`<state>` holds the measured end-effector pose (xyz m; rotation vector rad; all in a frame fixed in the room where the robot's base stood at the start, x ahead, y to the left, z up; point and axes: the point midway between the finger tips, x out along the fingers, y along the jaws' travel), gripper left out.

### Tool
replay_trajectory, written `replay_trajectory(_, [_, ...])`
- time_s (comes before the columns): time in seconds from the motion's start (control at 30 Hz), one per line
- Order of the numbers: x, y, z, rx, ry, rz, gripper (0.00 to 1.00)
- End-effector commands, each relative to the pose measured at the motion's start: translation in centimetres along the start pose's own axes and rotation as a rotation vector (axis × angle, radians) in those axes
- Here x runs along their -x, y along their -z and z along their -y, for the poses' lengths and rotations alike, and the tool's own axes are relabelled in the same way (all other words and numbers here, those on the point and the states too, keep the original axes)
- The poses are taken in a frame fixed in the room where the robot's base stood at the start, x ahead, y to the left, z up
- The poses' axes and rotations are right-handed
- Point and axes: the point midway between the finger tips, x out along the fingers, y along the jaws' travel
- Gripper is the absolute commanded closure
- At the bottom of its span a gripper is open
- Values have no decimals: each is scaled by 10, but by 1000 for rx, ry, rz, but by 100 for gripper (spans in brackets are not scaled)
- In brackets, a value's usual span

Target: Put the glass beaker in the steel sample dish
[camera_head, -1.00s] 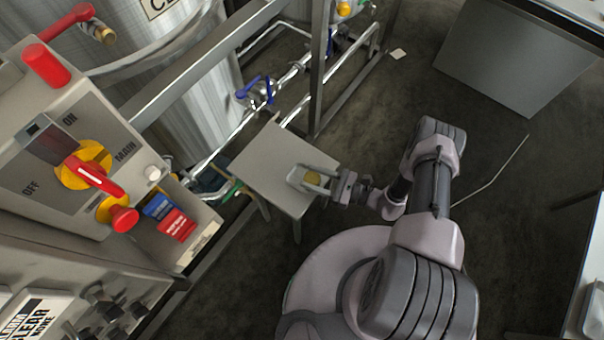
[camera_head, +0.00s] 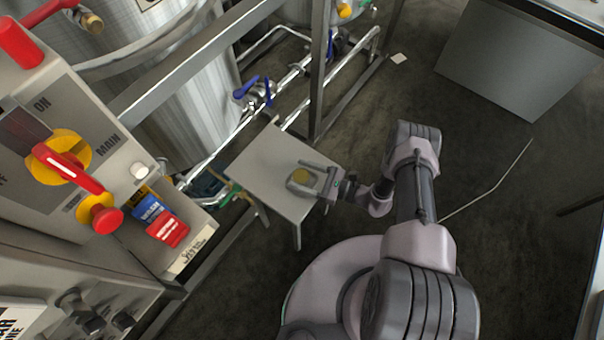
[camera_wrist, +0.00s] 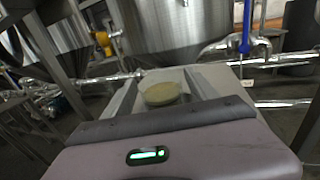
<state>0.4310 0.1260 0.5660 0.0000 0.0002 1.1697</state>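A small round vessel with yellowish contents (camera_head: 302,176), seemingly the glass beaker, is on or just above a small grey table. My gripper (camera_head: 292,173) is open, reaching in from the right, with one finger on each side of the vessel. In the wrist view the vessel (camera_wrist: 161,94) lies between the two fingers of my gripper (camera_wrist: 164,76). I cannot tell whether either finger touches it. I cannot make out a separate steel sample dish.
The grey table (camera_head: 255,160) is otherwise bare. Steel tanks (camera_head: 185,110), pipes and a blue-handled valve (camera_head: 258,92) stand behind it. A control panel (camera_head: 60,165) with red and yellow switches is at the left. Open floor lies to the right.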

Motion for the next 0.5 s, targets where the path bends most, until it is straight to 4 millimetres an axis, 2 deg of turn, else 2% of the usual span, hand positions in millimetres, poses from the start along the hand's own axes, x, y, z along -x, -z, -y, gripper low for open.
replay_trajectory(0.27, [2,-4,1,0,2,0,33])
replay_trajectory(0.37, [21,-5,2,0,6,0,33])
replay_trajectory(0.5, [58,-6,2,0,8,0,33])
